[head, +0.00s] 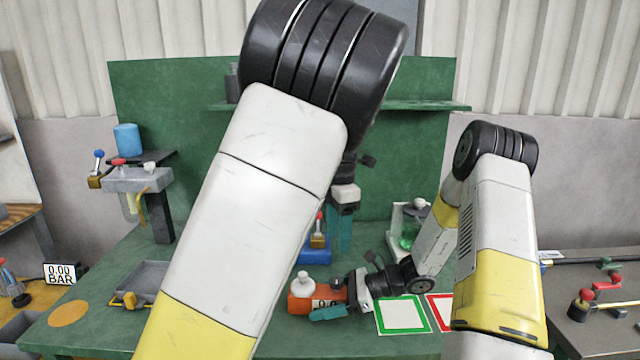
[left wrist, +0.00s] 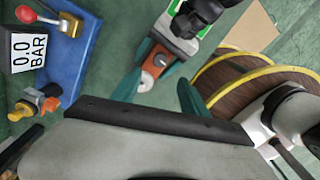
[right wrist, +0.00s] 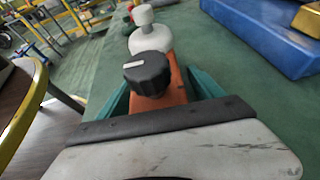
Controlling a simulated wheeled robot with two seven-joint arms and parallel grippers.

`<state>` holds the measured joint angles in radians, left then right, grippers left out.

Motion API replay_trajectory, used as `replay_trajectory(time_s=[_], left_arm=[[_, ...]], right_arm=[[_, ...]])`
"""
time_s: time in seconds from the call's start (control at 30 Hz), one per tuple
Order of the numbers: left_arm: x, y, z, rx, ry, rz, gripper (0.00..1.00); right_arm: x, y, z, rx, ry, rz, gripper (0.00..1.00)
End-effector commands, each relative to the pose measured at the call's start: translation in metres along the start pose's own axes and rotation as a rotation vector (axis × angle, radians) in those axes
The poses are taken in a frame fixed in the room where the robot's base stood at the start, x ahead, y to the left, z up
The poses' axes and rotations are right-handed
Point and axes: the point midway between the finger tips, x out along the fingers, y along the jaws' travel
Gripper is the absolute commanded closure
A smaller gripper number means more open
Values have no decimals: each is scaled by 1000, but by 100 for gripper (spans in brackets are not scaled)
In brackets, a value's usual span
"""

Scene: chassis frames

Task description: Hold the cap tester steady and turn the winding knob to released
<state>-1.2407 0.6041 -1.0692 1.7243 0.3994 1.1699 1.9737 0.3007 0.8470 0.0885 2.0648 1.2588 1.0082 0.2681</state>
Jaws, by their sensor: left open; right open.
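The cap tester (head: 303,303) is an orange body with a white rounded top, low in the middle of the bench. In the right wrist view the tester (right wrist: 172,93) points away from me, with a black winding knob (right wrist: 148,72) carrying a white pointer line on its near part. My right gripper (head: 328,306) is open, its teal fingers on either side of the orange body; I cannot tell whether they touch it. My left gripper (head: 342,235) is open and empty, pointing down above and behind the tester. The left wrist view shows the orange body (left wrist: 155,62) beyond its fingers.
A blue stand (head: 315,256) with a red-tipped lever is behind the tester. Green-framed (head: 403,315) and red-framed (head: 440,308) squares lie to its right. My left arm hides much of the bench.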

Motion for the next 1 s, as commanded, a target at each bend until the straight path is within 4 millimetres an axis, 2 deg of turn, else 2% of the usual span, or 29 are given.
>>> replay_trajectory(time_s=[0.13, 0.23, 0.6, 0.83, 0.93, 1.0], left_arm=[[0, 0, 0, 0, 0, 0, 48], [0, 0, 0, 0, 0, 0, 48], [0, 0, 0, 0, 0, 0, 48], [0, 0, -1, 1, -1, -1, 48], [0, 1, -9, 28, -19, -16, 48], [0, 2, -21, 81, -48, -39, 48]], right_arm=[[-4, 0, 0, 0, 0, -1, 24], [-16, -1, 0, 0, 1, -5, 24], [-91, -1, 0, 0, 1, -4, 24], [-117, 0, 0, -3, 2, 0, 24], [-122, 3, 9, -41, 23, 14, 24], [-125, 10, 23, -105, 60, 40, 24]])
